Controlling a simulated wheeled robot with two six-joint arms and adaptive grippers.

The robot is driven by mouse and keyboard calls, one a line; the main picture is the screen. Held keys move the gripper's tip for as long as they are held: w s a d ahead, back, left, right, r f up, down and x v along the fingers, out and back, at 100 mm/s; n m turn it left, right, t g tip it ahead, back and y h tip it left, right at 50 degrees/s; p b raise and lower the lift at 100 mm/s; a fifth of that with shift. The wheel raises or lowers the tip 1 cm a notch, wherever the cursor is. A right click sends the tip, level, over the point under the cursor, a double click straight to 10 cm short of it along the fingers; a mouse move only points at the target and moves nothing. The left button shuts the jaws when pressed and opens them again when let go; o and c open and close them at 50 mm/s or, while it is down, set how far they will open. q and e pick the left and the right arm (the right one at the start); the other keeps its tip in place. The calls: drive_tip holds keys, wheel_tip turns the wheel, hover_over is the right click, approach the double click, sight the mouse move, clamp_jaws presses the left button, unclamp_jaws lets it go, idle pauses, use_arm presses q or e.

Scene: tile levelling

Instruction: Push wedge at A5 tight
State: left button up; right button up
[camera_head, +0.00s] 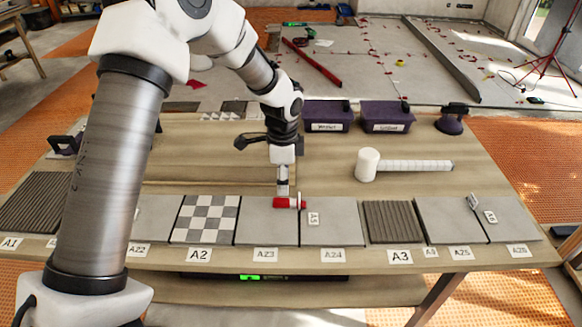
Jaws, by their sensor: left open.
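A red wedge (287,203) lies at the back of the seam between two plain grey tiles, the left one (268,225) behind label A23 and the right one (332,228) behind label A24. The A5 tag (313,218) lies on the right tile, just beside the wedge. My left gripper (283,190) points down right at the wedge, open. Its fingers overlap the wedge's back edge in this view, and I cannot tell whether they touch it. My right gripper is not in view.
A white mallet (368,165) lies on the bench at right. Two purple bins (328,115) (386,116) and a purple suction cup (453,119) stand behind. A small grey piece (473,201) sits by the A6 tag (490,216). The bench between mallet and tiles is clear.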

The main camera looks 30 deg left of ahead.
sight(284, 201)
use_arm(q)
wheel_tip(284, 201, down, 7)
drive_tip(key=shift+s+r, duration=0.1)
drive_tip(key=shift+r, duration=0.05)
drive_tip(key=shift+r, duration=0.1)
clamp_jaws()
idle(0.5)
